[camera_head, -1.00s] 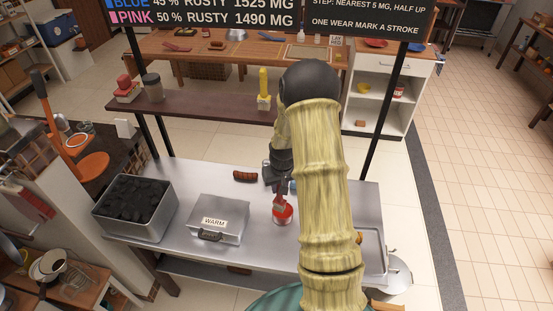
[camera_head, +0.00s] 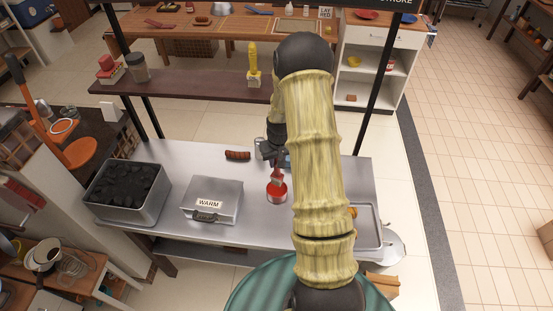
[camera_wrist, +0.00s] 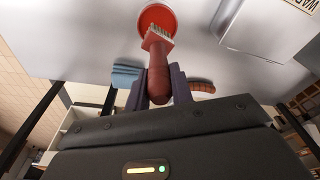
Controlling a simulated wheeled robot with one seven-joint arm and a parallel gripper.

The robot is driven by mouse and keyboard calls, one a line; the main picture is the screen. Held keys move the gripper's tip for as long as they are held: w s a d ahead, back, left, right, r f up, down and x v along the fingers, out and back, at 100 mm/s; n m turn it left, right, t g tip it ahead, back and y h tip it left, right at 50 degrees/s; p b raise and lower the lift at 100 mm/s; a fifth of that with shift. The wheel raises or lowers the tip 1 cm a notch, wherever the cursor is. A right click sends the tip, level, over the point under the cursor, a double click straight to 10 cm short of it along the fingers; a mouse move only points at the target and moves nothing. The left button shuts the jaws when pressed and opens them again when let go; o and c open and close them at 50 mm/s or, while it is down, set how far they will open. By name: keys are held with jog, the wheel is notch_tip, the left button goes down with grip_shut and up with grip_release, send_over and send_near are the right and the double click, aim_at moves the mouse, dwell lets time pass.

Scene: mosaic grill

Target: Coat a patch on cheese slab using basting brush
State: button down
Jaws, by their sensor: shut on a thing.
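My gripper (camera_wrist: 160,86) is shut on the red handle of the basting brush (camera_wrist: 158,65). The brush's pale bristles point at a round red cup (camera_wrist: 157,14) of red sauce. In the head view the brush (camera_head: 277,177) stands over the same cup (camera_head: 277,198) on the steel counter; whether the bristles touch the sauce I cannot tell. I see no clear cheese slab. A small orange-yellow bit (camera_head: 353,212) shows by the tray at the right, mostly hidden by my arm.
A steel box marked WARM (camera_head: 212,190) and a bin of charcoal (camera_head: 128,190) stand left of the cup. A sausage (camera_head: 238,155) lies behind it. A blue thing (camera_wrist: 126,76) sits near my gripper. The shelf (camera_head: 190,107) above the counter holds a yellow bottle (camera_head: 254,65).

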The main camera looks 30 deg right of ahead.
jog(key=shift+f+b, duration=0.85)
jog(key=shift+f, duration=0.85)
jog(key=shift+s+a+f+b, duration=0.1)
jog(key=shift+f+b, duration=0.35)
jog(key=shift+f, duration=0.1)
dwell(1.2)
jog(key=shift+r+p, duration=2.25)
jog(key=shift+r, duration=1.35)
